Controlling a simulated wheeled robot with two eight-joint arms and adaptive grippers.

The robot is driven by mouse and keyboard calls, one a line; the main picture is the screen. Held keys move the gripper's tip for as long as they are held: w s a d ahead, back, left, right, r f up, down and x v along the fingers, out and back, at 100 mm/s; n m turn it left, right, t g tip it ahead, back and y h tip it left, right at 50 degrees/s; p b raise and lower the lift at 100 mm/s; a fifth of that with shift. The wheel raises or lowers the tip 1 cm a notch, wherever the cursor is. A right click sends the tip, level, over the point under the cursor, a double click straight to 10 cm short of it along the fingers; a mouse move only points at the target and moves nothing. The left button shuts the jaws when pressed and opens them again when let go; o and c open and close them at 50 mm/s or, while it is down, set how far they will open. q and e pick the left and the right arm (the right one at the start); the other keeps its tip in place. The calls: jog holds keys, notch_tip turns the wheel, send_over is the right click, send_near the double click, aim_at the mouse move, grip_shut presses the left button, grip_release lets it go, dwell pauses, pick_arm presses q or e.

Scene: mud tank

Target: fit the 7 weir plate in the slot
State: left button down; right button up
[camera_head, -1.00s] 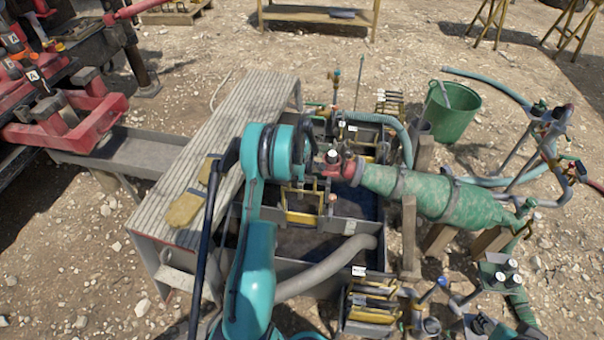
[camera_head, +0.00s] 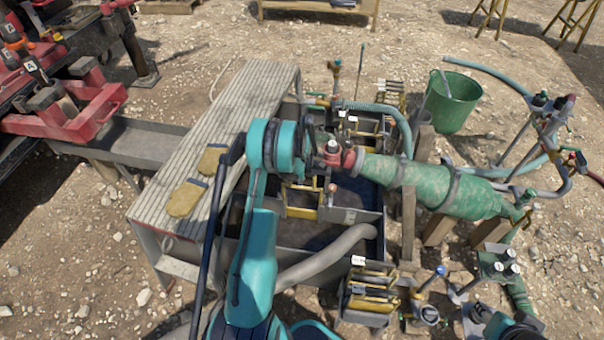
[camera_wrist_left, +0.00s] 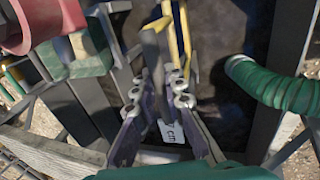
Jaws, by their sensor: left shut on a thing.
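My left gripper (camera_head: 318,150) is over the mud tank (camera_head: 335,238), beside the red fitting of the green cylinder, and its fingers are partly hidden by my wrist. In the left wrist view the left gripper (camera_wrist_left: 167,88) is shut on a grey weir plate (camera_wrist_left: 154,48). A white tag (camera_wrist_left: 173,132) reading "7 cm" shows between the fingers. A yellow slot frame (camera_wrist_left: 182,30) is close beyond the fingertips; I cannot tell whether the plate touches it. A dark part at the lower right of the head view may belong to my right arm; its jaws are not clear.
A green ribbed cylinder (camera_head: 435,188) with a red fitting (camera_head: 345,156) lies close right of the gripper. A grey hose (camera_head: 325,262) crosses the tank. Racks of yellow-edged plates (camera_head: 370,290) stand at its near end. A ribbed bench (camera_head: 240,105) with gloves (camera_head: 187,197) is left.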

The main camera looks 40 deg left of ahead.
pick_arm(q)
jog(key=shift+f, duration=0.1)
jog(key=shift+f, duration=3.3)
jog(key=c, duration=1.5)
grip_release()
jog(key=shift+r, duration=0.1)
jog(key=v, duration=1.2)
jog(key=shift+d, duration=0.1)
